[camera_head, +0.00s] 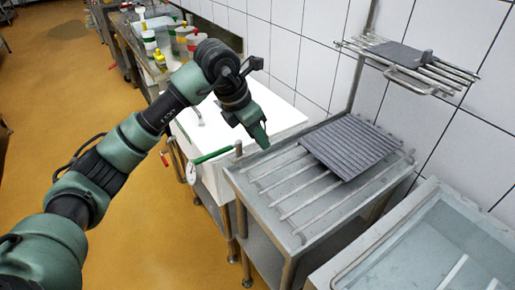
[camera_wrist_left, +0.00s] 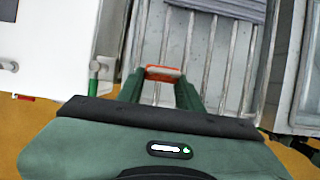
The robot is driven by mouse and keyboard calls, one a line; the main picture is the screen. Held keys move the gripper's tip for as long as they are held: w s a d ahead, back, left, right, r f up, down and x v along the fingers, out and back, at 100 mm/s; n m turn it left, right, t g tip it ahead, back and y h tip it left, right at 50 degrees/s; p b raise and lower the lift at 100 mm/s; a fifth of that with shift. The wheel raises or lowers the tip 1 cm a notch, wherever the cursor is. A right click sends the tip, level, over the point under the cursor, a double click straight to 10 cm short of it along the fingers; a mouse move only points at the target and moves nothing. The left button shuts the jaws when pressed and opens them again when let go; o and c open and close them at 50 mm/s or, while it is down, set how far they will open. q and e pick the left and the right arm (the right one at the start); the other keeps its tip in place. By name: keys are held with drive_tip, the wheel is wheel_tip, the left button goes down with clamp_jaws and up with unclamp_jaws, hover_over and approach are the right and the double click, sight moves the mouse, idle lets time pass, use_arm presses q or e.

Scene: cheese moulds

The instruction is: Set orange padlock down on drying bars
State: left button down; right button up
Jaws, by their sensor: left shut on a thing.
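The orange padlock (camera_wrist_left: 163,72) is between the fingertips of my left gripper (camera_wrist_left: 163,78) in the left wrist view. That gripper is shut on it. In the head view my left gripper (camera_head: 260,138) hangs near the back left corner of the steel stand, and the padlock cannot be made out there. The drying bars (camera_head: 303,192) are thin metal rods on top of the stand; they also show beyond the padlock in the left wrist view (camera_wrist_left: 207,60). I cannot tell the exact height of the padlock over them.
A grey ribbed mat (camera_head: 350,146) covers the back part of the bars; the front bars are bare. A wall rack (camera_head: 400,68) hangs above. A steel basin (camera_head: 425,245) stands at front right.

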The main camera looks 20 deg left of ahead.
sight(261, 159)
use_arm(q)
wheel_tip(261, 159, down, 5)
drive_tip(key=shift+f+p, duration=0.15)
drive_tip(key=shift+p, duration=0.2)
drive_tip(key=shift+f, duration=0.2)
drive_tip(key=c, duration=0.9)
unclamp_jaws()
drive_tip(key=shift+c, duration=0.2)
drive_tip(key=shift+r, duration=0.15)
drive_tip(key=shift+r, duration=0.2)
drive_tip(key=b+v, duration=0.1)
drive_tip(key=v, duration=1)
drive_tip(key=shift+s+r+b, duration=0.15)
drive_tip(key=shift+r+b, duration=0.15)
drive_tip(key=shift+a, duration=0.1)
